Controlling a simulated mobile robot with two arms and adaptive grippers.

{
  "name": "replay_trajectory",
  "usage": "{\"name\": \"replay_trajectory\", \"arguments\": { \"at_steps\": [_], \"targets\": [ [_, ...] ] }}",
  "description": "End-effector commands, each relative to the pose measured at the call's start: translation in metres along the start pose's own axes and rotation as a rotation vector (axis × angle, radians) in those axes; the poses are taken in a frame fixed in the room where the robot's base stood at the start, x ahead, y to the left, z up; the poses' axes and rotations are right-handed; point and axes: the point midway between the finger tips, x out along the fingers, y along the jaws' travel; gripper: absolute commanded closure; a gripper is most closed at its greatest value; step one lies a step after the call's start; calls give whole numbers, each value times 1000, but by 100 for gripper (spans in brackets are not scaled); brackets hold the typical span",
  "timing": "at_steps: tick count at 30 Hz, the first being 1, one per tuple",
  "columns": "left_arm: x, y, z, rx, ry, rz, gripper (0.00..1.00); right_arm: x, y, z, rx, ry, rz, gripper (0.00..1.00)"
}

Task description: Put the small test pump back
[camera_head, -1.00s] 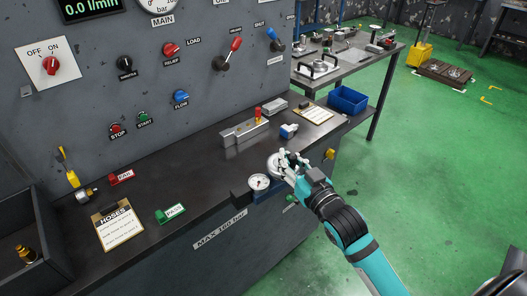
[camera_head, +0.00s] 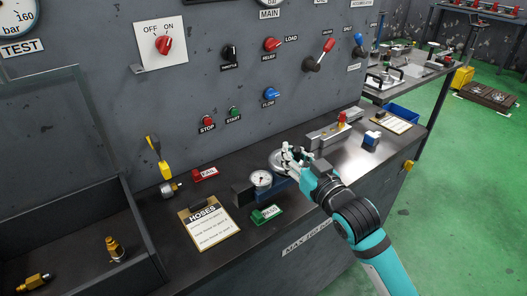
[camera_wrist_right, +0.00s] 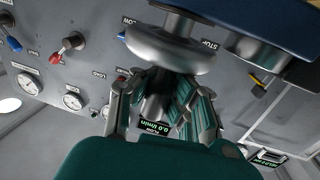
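The small test pump has a blue body (camera_head: 282,186), a round white gauge (camera_head: 261,179), a dark end block and a silver disc. In the head view it is over the bench top, behind the green PASS tag (camera_head: 266,214); I cannot tell whether it touches the bench. My right gripper (camera_head: 290,157) is at its silver top. In the wrist view the right gripper (camera_wrist_right: 157,98) has its fingers closed around the silver stem beside the silver disc (camera_wrist_right: 170,50), with the blue body (camera_wrist_right: 260,22) beyond. The fingers hide part of the stem. My left gripper is not in view.
The HOSES clipboard (camera_head: 209,221) and red FAIL tag (camera_head: 205,174) lie left of the pump. A dark open tray (camera_head: 140,225) with brass fittings is further left. A grey fixture (camera_head: 322,138) and another clipboard (camera_head: 391,122) are to the right. The control panel rises behind.

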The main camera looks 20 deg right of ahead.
Motion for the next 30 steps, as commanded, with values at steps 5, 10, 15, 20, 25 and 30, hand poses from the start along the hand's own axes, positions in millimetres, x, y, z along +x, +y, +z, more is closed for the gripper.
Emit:
{"name": "replay_trajectory", "arguments": {
  "at_steps": [5, 10, 15, 20, 25, 30],
  "targets": [
    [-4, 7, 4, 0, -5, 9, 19, 49, 12, 1, 1, 3, 1, 100],
    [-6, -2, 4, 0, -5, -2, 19, 90, 21, 5, 0, 4, 1, 100],
    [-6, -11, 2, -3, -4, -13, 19, 111, 26, 8, 1, 4, 0, 100],
    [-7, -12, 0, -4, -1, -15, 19, 115, 27, 21, 2, -1, 0, 100],
    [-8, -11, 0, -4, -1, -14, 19, 114, 26, 42, 1, 1, -1, 100],
    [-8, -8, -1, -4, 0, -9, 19, 114, 26, 44, 0, 4, -1, 100]
  ]
}}
